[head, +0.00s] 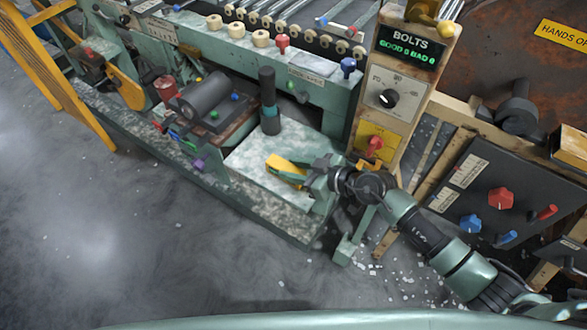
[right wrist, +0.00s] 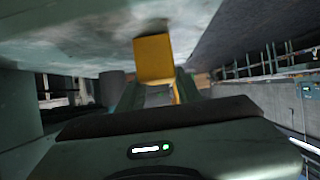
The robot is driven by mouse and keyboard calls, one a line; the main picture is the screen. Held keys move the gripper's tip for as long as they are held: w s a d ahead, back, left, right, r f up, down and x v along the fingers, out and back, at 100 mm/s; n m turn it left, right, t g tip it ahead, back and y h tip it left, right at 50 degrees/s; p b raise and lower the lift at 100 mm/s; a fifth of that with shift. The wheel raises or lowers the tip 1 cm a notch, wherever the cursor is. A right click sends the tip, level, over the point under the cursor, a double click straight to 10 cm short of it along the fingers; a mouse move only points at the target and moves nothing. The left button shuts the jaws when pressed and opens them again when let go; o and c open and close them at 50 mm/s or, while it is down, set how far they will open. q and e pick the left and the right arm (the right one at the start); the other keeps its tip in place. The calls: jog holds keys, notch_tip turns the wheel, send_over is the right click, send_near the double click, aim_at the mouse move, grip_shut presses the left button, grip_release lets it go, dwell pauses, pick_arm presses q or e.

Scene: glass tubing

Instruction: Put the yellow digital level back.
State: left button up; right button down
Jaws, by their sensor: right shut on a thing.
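The yellow digital level (head: 286,163) is at the light speckled bench top in the head view. My right gripper (head: 293,172) reaches it from the right and is shut on it. In the right wrist view the level (right wrist: 153,58) shows as a yellow block between the fingers of the right gripper (right wrist: 158,90). The fingers hide part of it. I cannot tell whether the level touches the bench surface. My left gripper is not in view.
A dark upright post with a teal band (head: 269,100) stands behind the level on the bench top (head: 252,165). A grey cylinder (head: 206,96) lies to the left.

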jog(key=c, duration=1)
grip_release()
jog(key=shift+f, duration=0.15)
jog(key=shift+o, duration=0.2)
jog(key=shift+r, duration=0.25)
jog(key=p+v, duration=0.1)
jog(key=v, duration=1.1)
jog(key=shift+p, duration=0.35)
jog(key=shift+d+f, duration=0.1)
